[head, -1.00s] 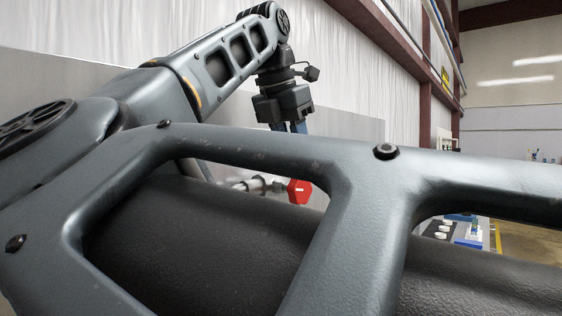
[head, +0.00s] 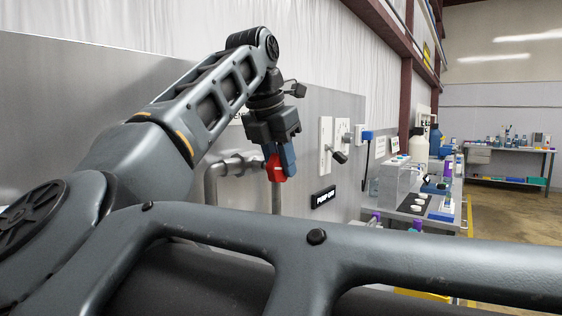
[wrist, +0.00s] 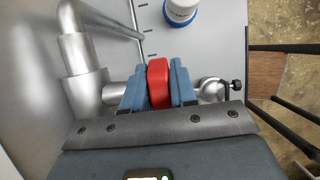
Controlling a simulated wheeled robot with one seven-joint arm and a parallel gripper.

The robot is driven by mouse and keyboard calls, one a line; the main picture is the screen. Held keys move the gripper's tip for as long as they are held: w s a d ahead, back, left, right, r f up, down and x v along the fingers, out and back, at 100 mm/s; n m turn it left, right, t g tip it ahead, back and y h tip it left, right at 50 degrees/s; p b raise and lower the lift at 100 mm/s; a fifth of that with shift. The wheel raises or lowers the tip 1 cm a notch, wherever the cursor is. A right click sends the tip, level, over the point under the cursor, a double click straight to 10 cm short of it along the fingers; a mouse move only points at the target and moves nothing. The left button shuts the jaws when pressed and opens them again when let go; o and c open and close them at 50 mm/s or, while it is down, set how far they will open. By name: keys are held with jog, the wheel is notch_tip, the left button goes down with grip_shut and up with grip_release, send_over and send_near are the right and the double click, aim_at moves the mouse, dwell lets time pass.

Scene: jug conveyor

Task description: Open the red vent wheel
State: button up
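The red vent wheel (head: 275,169) is on a grey pipe fitting in front of the metal panel in the head view. My gripper (head: 281,158) reaches down to it, and its blue fingers partly cover it. In the wrist view the red vent wheel (wrist: 158,82) stands edge-on between the blue fingers of my gripper (wrist: 158,88). A finger lies against each side of it with no clear gap. The wheel's lower part is hidden behind the gripper body.
A grey pipe (head: 212,182) bends beside the wheel. A bench with a grey box (head: 398,180) and bottles stands further right. A white, blue-rimmed container (wrist: 181,12) shows in the wrist view.

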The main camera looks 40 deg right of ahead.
grip_shut()
jog(key=shift+f+b, duration=0.15)
jog(key=shift+b, duration=0.35)
jog(key=shift+a+f+h+b, duration=0.15)
jog(key=shift+h+b, duration=0.35)
jog(key=shift+b, duration=0.45)
jog(key=h+b, duration=0.2)
jog(key=b, duration=0.2)
jog(key=shift+a+t, duration=0.15)
jog(key=shift+t, duration=0.25)
jog(key=h+b, duration=0.4)
jog(key=b, duration=0.2)
jog(key=shift+a+t, duration=0.15)
jog(key=shift+t, duration=0.15)
jog(key=shift+a+r+h+b, duration=0.1)
jog(key=shift+r+h+b, duration=0.15)
jog(key=shift+h+b, duration=0.8)
jog(key=shift+r, duration=0.15)
